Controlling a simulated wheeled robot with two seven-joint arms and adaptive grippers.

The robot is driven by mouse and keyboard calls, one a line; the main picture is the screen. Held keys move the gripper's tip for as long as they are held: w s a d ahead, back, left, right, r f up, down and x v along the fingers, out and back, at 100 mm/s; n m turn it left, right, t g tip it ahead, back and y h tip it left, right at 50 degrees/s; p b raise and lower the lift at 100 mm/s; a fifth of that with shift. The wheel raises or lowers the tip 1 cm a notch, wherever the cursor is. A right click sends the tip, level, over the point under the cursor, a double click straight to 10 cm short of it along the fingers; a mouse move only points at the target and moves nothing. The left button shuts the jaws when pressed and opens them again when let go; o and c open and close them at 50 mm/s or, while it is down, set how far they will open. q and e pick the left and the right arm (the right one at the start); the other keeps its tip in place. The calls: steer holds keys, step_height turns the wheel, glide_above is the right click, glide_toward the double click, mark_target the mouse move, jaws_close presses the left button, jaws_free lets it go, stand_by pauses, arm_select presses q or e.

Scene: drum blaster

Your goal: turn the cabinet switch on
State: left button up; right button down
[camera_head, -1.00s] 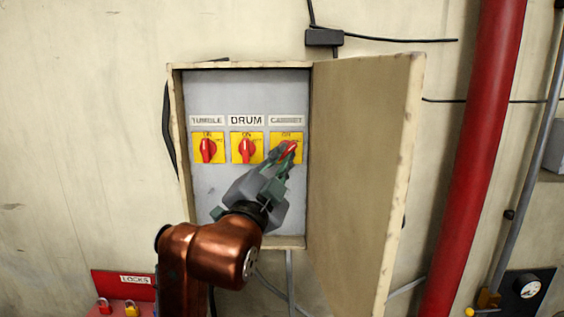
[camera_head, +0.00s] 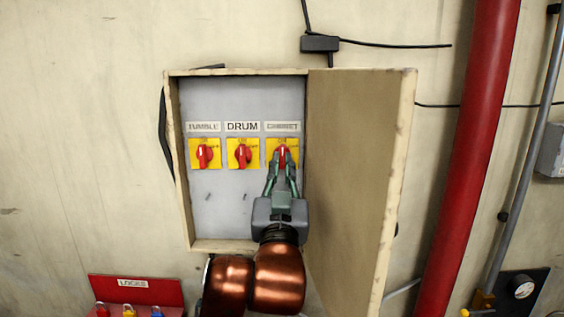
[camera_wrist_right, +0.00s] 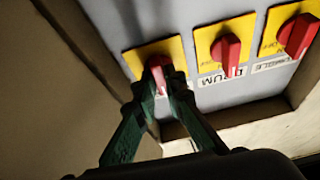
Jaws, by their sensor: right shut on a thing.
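The cabinet switch is a red rotary knob (camera_head: 283,154) on a yellow plate, the rightmost of a row of three under the label CABINET (camera_head: 282,127). My right gripper (camera_head: 282,168) has come up from below, with its two green fingers on either side of this knob, shut on it. In the right wrist view the knob (camera_wrist_right: 158,72) stands between the fingertips (camera_wrist_right: 160,88), which hide part of it. The knob looks roughly upright in the head view; its exact angle is partly hidden. My left gripper is not in view.
The DRUM knob (camera_head: 243,155) and TUMBLE knob (camera_head: 205,156) sit to the left, both roughly upright. The open box door (camera_head: 358,190) stands close to the right of my arm. A red pipe (camera_head: 470,150) runs farther right. A red LOCKS rack (camera_head: 160,290) is at lower left.

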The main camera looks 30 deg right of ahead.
steer(key=shift+n, duration=0.5)
steer(key=c, duration=2)
jaws_free()
steer(key=shift+s, duration=0.1)
steer(key=v, duration=1.2)
steer(key=shift+d, duration=0.1)
